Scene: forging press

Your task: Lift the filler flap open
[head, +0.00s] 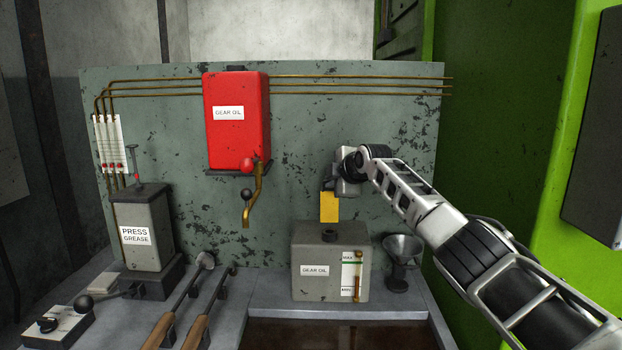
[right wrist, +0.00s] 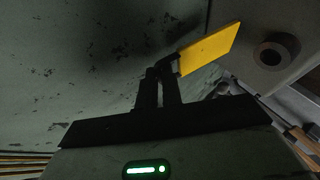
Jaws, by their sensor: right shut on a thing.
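The yellow filler flap (head: 329,207) stands about upright at the back of the grey gear oil tank (head: 310,260), its plate above the tank's top. The round filler neck (head: 329,236) on the tank top is uncovered; its dark opening also shows in the right wrist view (right wrist: 272,56). My right gripper (head: 328,184) is at the flap's upper edge. In the right wrist view its fingers (right wrist: 160,72) are close together on a dark piece at the end of the yellow plate (right wrist: 210,48). My left gripper is not in view.
A red gear oil box (head: 237,125) with a brass tap hangs on the panel, left of my right gripper. A dark funnel (head: 404,255) stands right of the tank. A press grease unit (head: 147,228) and two long-handled tools (head: 190,300) are on the left.

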